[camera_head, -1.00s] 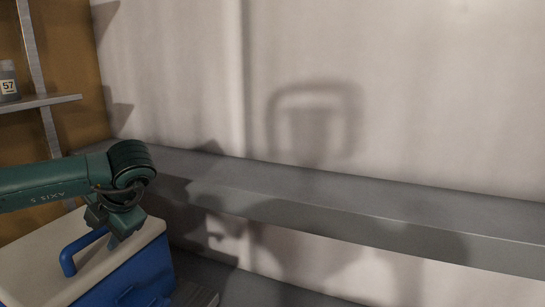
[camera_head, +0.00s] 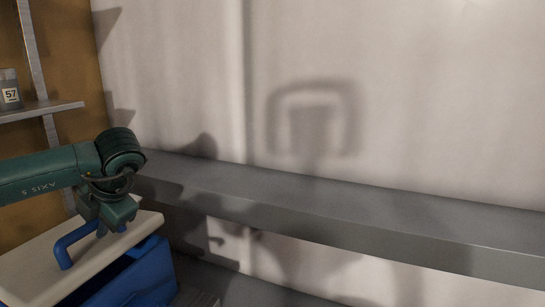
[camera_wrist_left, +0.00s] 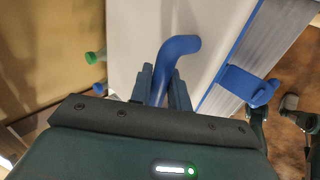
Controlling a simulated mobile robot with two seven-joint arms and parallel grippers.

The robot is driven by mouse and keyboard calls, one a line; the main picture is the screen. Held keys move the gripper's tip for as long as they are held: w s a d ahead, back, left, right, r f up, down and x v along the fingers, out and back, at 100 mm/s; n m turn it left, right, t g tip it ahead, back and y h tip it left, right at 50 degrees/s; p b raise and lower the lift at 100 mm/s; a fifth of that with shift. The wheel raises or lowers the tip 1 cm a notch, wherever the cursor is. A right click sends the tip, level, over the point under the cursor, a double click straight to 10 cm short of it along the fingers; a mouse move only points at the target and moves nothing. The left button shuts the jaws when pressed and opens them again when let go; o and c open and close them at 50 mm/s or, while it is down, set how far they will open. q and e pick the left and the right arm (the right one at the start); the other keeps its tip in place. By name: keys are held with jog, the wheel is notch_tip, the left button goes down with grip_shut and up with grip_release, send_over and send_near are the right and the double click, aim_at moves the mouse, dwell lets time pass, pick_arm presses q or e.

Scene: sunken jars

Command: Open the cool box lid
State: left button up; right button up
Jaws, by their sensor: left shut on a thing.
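The cool box (camera_head: 140,277) is blue and stands at the lower left of the head view. Its pale lid (camera_head: 35,265) is raised at the front edge, and a dark gap shows between lid and box. My left gripper (camera_head: 103,230) is shut on the blue lid handle (camera_head: 68,247). In the left wrist view the handle (camera_wrist_left: 183,47) runs between the two fingers (camera_wrist_left: 160,88), above the white lid (camera_wrist_left: 128,40). The gripper hides part of the handle. My right gripper is not in view.
A grey ledge (camera_head: 300,205) runs along the pale wall at the right. A jar labelled 57 (camera_head: 10,95) stands on a metal shelf (camera_head: 45,110) at the far left. The wrist view shows a blue latch (camera_wrist_left: 247,86) beside the lid.

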pick_arm(q)
jog(key=r, duration=0.1)
jog(key=p, duration=0.1)
jog(key=a+r+p, duration=0.1)
jog(key=shift+w+r, duration=0.3)
jog(key=shift+r, duration=0.05)
jog(key=w+a+r+h+p, duration=0.1)
jog(key=w+a+r+p, duration=0.1)
jog(key=a, duration=0.4)
jog(key=w+a+r+g+h+p, duration=0.1)
jog(key=w+a+r+p, duration=0.1)
jog(key=a+r, duration=0.3)
jog(key=w+a+r+h+p, duration=0.2)
jog(key=w+a+r+p, duration=0.1)
jog(key=a, duration=0.3)
jog(key=shift+a+r+g+p, duration=0.3)
jog(key=shift+r+g+p, duration=0.1)
jog(key=shift+p, duration=0.3)
dwell(0.4)
